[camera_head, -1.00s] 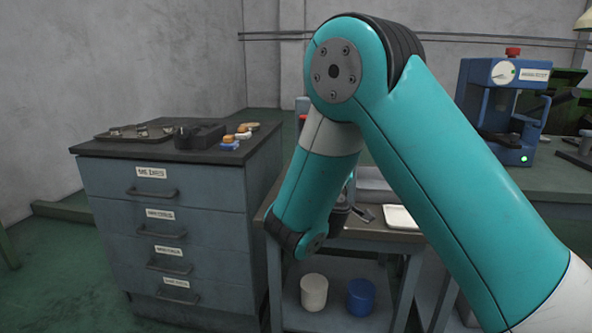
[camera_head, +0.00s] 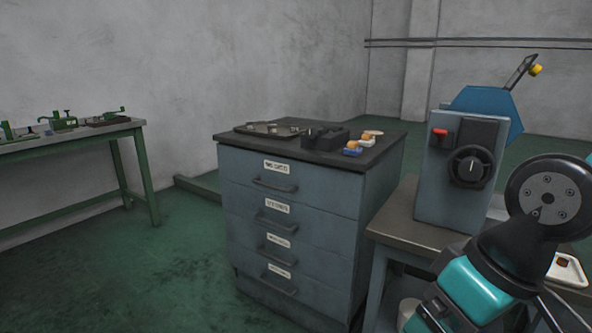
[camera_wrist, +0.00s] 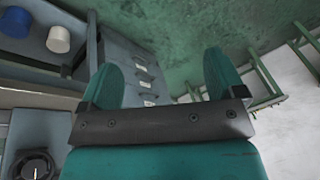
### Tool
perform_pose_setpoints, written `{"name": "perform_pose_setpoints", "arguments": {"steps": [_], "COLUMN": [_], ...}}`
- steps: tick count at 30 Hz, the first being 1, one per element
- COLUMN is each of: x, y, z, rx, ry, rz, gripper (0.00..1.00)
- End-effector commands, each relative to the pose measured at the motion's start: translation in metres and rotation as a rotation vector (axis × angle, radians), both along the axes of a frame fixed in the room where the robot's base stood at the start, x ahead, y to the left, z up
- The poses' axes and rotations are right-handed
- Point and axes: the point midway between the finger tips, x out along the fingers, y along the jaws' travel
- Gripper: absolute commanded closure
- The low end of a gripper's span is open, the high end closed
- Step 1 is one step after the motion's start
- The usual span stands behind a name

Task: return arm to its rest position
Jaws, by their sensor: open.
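My teal arm (camera_head: 470,290) is folded at the lower right of the head view, with its dark round joint cap facing the camera. It overlaps the view of the side table. My gripper (camera_wrist: 163,72) shows in the wrist view as two teal fingers on a dark bracket. The fingers are wide apart, with nothing between them. The drawer cabinet and floor show beyond the fingers. In the head view, the gripper itself cannot be made out.
A grey drawer cabinet (camera_head: 290,222) stands mid-view. Right of it, close to my arm, a grey-blue machine (camera_head: 440,178) stands on a side table (camera_head: 400,222). A white tray (camera_head: 566,280) is partly visible. A green-legged table (camera_head: 150,180) stands left. Open green floor lies between.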

Motion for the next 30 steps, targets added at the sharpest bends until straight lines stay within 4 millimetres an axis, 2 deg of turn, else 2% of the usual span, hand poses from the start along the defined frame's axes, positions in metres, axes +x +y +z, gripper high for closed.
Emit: {"name": "perform_pose_setpoints", "arguments": {"steps": [3,4,11,18,23,30], "x": [-0.051,-0.047,-0.045,-0.045,-0.044,-0.044], "y": [0.015,0.015,0.015,0.015,0.015,0.015], "z": [0.018,0.035,0.095,0.165,0.186,0.186], "rx": [0.062,0.059,0.057,0.056,0.056,0.056], "ry": [0.065,0.065,0.065,0.065,0.065,0.065], "rz": [0.18,0.168,0.162,0.16,0.16,0.16], "gripper": [0.12,0.12,0.12,0.12,0.12,0.12]}}
